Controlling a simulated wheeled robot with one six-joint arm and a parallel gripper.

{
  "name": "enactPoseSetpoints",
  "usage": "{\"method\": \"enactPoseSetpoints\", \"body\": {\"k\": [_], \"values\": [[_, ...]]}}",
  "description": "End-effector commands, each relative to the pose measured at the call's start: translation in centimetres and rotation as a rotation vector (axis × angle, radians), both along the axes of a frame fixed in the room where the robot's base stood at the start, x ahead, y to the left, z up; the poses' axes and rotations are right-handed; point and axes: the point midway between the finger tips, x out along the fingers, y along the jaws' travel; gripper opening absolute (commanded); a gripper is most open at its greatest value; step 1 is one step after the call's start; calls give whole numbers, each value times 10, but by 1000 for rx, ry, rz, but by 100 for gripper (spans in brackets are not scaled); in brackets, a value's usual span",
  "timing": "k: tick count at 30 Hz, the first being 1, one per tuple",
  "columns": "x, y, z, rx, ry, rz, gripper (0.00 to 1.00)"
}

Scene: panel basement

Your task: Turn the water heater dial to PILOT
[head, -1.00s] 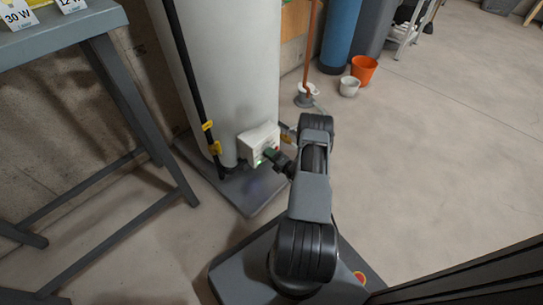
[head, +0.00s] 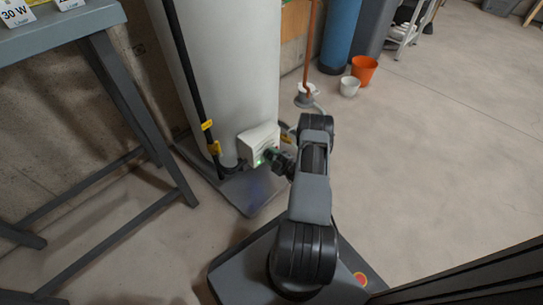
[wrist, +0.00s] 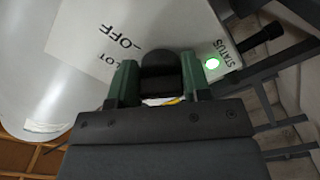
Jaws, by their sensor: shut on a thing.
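The water heater (head: 225,80) is a tall pale tank. Its white control box (head: 258,142) is low on the front, and the wrist view shows its face (wrist: 95,30) close up. The black dial (wrist: 160,66) sits between the green fingers of my gripper (wrist: 158,72), which is shut on it. OFF and STATUS are readable on the face. A label ending in LOT is partly hidden by the left finger. A green status light (wrist: 212,64) is lit. The dial's pointer mark cannot be made out. In the head view my gripper (head: 271,156) reaches the box's front.
A grey workbench (head: 80,45) stands at the left. A black pipe with yellow tags (head: 207,125) runs down the tank's front. An orange bucket (head: 364,70) and a white pot (head: 349,86) stand behind. The floor at right is clear.

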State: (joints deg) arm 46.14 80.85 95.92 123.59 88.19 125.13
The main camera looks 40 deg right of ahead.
Motion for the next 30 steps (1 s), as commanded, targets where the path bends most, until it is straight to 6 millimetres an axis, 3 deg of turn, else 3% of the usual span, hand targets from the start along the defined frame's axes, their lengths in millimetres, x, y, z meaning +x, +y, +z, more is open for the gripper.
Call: {"method": "enactPoseSetpoints", "body": {"k": [11, 26, 27, 30], "values": [[2, -1, 1, 114, 18, -2, 20], [2, -1, 1, 126, 20, -1, 20], [2, -1, 1, 126, 20, -1, 47], [2, -1, 1, 126, 21, 0, 56]]}}
